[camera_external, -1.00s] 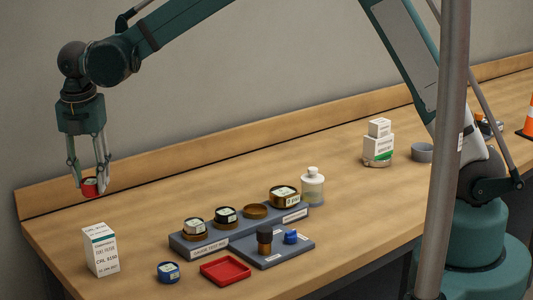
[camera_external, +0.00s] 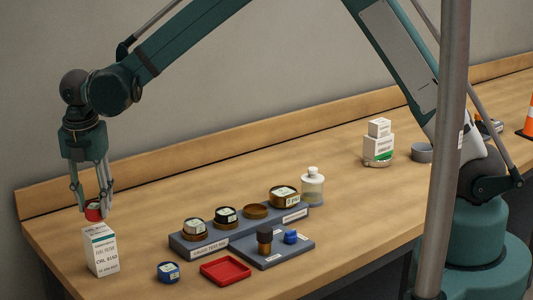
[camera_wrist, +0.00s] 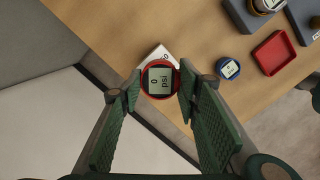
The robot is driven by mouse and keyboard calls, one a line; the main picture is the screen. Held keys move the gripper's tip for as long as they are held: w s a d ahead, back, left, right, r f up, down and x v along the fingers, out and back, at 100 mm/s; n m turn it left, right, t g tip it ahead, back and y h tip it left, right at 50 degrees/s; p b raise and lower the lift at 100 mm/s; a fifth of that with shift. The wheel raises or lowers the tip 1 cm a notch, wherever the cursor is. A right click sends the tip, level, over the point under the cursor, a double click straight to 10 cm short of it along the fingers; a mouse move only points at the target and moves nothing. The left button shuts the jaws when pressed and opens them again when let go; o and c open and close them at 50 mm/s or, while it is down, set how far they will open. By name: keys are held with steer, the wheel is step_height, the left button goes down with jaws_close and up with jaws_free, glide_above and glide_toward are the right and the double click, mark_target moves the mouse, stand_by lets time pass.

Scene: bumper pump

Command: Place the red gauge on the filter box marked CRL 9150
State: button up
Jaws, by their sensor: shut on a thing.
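The red gauge (camera_external: 94,210) is a round gauge with a red rim, held between the fingers of my gripper (camera_external: 93,208). In the wrist view its grey display reading psi faces the camera (camera_wrist: 160,78), and a finger of my gripper (camera_wrist: 159,92) lies on each side. The filter box marked CRL 9150 (camera_external: 101,252) is a white upright box with a dark green band, at the left front of the bench. The gauge is just above the box top in the external view; whether they touch is unclear. In the wrist view the box (camera_wrist: 155,52) shows partly behind the gauge.
A blue gauge (camera_external: 168,272) and a red tray (camera_external: 225,271) lie right of the box. A grey rack (camera_external: 205,245) holds several gauges and brown rings. A bottle (camera_external: 312,187) stands behind. The bench's left front edge is close to the box.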

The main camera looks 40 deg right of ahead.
mark_target(93, 205)
steer(key=shift+f, duration=1.65)
steer(key=shift+f, duration=0.1)
steer(key=o, duration=1)
steer(key=shift+c, duration=0.2)
steer(key=r, duration=0.8)
steer(key=s+a+r, duration=0.1)
steer(key=r, duration=0.3)
steer(key=shift+r, duration=0.1)
steer(key=shift+d, duration=0.1)
